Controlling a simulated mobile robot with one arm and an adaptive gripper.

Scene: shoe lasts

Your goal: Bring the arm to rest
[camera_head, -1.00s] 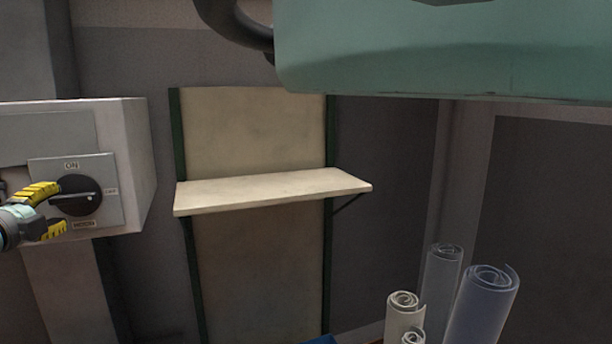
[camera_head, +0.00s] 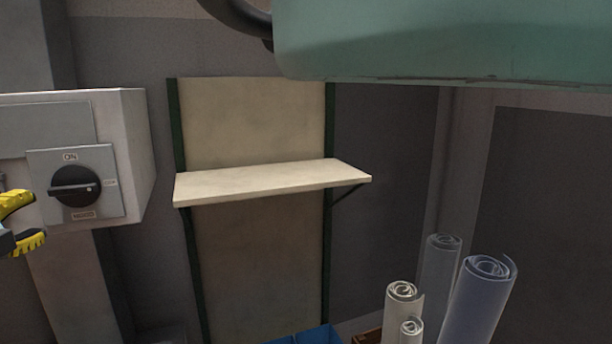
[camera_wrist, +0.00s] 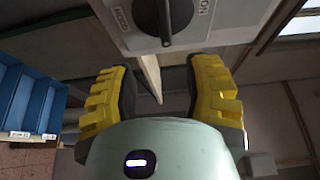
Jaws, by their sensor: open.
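My gripper (camera_head: 24,222) shows at the left edge of the head view, with yellow ribbed fingers spread apart and nothing between them. In the wrist view my gripper (camera_wrist: 160,95) is also open and empty. The grey switch box (camera_head: 137,160) is just to the right of the fingers in the head view. Its black rotary knob (camera_head: 76,187) sits on a grey plate marked ON at the top, with the handle lying about level. In the wrist view the knob (camera_wrist: 165,18) is beyond the fingertips, apart from them.
A bare pale shelf (camera_head: 270,184) is on the wall to the right of the box. Several rolled sheets (camera_head: 480,300) stand at the lower right, near a blue bin (camera_head: 318,335). Blue bins (camera_wrist: 30,98) also show at left in the wrist view. A green body (camera_head: 450,45) fills the upper right.

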